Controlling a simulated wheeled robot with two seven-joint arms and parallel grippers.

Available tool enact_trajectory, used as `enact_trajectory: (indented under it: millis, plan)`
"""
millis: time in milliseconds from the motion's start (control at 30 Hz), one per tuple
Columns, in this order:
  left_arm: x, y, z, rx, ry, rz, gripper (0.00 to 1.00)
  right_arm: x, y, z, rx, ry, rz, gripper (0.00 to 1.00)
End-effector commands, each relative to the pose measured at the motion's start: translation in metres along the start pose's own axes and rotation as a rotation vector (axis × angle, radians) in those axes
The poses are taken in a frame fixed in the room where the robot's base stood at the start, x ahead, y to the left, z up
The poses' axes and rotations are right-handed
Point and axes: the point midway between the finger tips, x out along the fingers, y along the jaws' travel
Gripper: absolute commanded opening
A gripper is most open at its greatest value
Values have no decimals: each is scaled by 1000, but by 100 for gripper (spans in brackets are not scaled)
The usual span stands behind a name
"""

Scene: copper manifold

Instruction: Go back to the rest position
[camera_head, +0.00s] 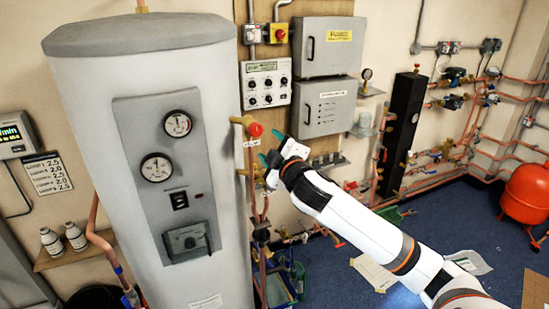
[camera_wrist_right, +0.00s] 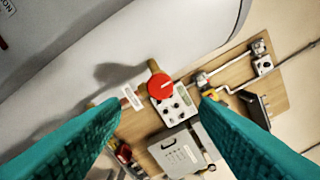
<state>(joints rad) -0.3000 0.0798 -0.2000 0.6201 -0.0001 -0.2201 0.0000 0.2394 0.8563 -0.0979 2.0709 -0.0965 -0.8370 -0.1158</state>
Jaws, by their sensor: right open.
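My right gripper (camera_head: 271,147) reaches in from the lower right in the head view, with its teal fingers apart and nothing between them. Its fingertips are close to the red valve knob (camera_head: 255,130) on a brass fitting beside the grey cylinder. In the right wrist view the red knob (camera_wrist_right: 161,85) shows ahead, between the two spread teal fingers (camera_wrist_right: 160,115), with a gap on both sides. I cannot tell from these views how far off the knob is in depth. My left gripper does not show.
The tall grey cylinder (camera_head: 75,150) with dials stands left of the gripper. Grey wall boxes (camera_head: 325,107) and a control panel (camera_head: 266,84) are behind. Copper pipes (camera_head: 262,210) run below the knob. A red tank (camera_head: 527,193) stands at the far right. Blue floor (camera_head: 455,215) is partly clear.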

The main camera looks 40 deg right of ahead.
Motion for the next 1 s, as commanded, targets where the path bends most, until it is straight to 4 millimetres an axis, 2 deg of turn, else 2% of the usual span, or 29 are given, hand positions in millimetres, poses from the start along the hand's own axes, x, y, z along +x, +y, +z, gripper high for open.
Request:
enact_trajectory:
  millis: [100,200,767,867,967,1000]
  plan:
    - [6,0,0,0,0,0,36,-13,2,-1,-1,0,1,56]
    - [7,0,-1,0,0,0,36,-17,0,0,-1,0,1,56]
    - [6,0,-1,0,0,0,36,-18,1,0,1,1,2,56]
    - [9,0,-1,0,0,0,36,-12,14,-12,14,21,22,56]
    - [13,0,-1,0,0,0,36,-1,49,-42,45,73,73,56]
    - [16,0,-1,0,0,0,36,4,68,-59,62,102,101,56]
